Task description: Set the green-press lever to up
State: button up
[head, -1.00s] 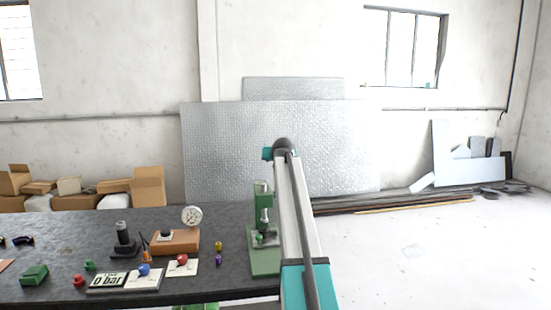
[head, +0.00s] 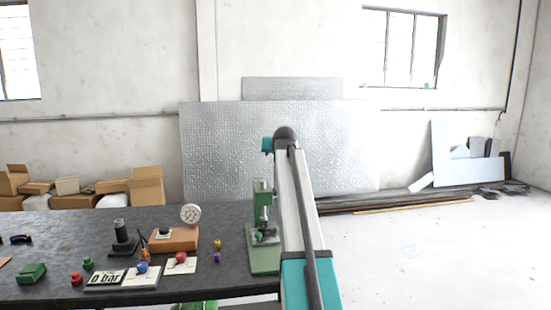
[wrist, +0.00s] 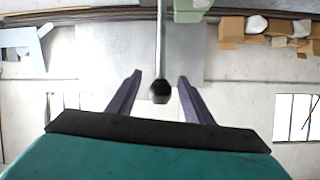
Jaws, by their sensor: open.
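The green press (head: 263,250) stands at the right end of the dark bench, upright, partly covered by my arm in the head view. In the wrist view a thin metal lever rod (wrist: 160,45) comes from the top edge, beside a piece of the green press body (wrist: 190,10). It ends in a black ball knob (wrist: 160,92). My gripper (wrist: 159,78) is open, with one dark finger on each side of the knob and a gap on both sides. The gripper fingers and the lever's knob cannot be made out in the head view.
Open floor lies to the right.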

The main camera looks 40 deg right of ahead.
jog(key=b+v, duration=0.1)
jog(key=v, duration=0.6)
jog(key=shift+f, duration=0.1)
